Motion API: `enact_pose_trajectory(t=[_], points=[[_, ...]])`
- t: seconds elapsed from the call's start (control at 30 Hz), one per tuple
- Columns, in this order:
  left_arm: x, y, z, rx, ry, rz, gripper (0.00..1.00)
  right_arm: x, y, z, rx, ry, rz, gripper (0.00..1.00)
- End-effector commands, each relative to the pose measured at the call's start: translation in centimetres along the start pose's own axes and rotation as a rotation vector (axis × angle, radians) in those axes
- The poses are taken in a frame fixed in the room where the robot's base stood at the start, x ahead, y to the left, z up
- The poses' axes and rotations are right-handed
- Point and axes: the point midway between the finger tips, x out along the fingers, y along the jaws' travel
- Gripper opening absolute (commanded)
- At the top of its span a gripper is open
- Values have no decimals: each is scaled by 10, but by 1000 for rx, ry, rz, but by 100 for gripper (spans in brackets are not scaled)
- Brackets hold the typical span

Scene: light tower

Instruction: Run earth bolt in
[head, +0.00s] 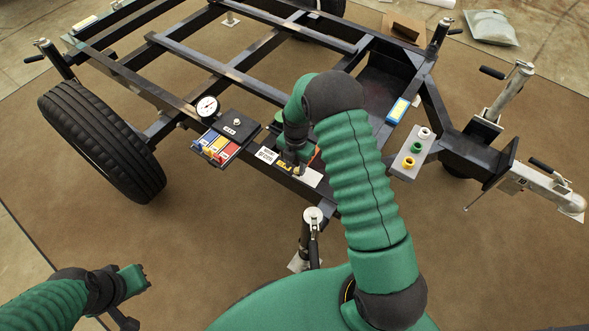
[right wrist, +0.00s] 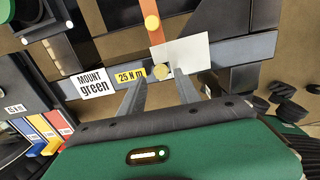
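In the head view my right gripper (head: 294,165) is over the rail beside the white plate (head: 311,178), and the arm hides part of the area. How deep the bolt sits cannot be told. My left gripper (head: 130,285) is at the lower left, away from the frame, its fingers unclear.
A "MOUNT green" label (right wrist: 93,84) and a yellow "25 N m" label (right wrist: 130,75) are on the rail. A dark box with coloured levers (head: 217,148) and a dial gauge (head: 207,107) stand left. A grey plate with coloured knobs (head: 411,155) is right. A jack post (head: 311,225) stands in front.

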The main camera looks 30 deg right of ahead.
Motion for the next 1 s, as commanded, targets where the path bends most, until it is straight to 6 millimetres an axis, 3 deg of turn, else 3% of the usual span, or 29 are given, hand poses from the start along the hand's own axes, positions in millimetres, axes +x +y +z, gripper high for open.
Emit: enact_pose_trajectory(t=[0.33,0.63,1.0], points=[[2,0,0,1,0,0,0,6,0,0,1,-3,-1,38],[2,0,0,0,0,0,0,6,0,0,1,-2,-1,0],[0,0,0,0,0,0,0,5,-1,0,13,0,-2,0]])
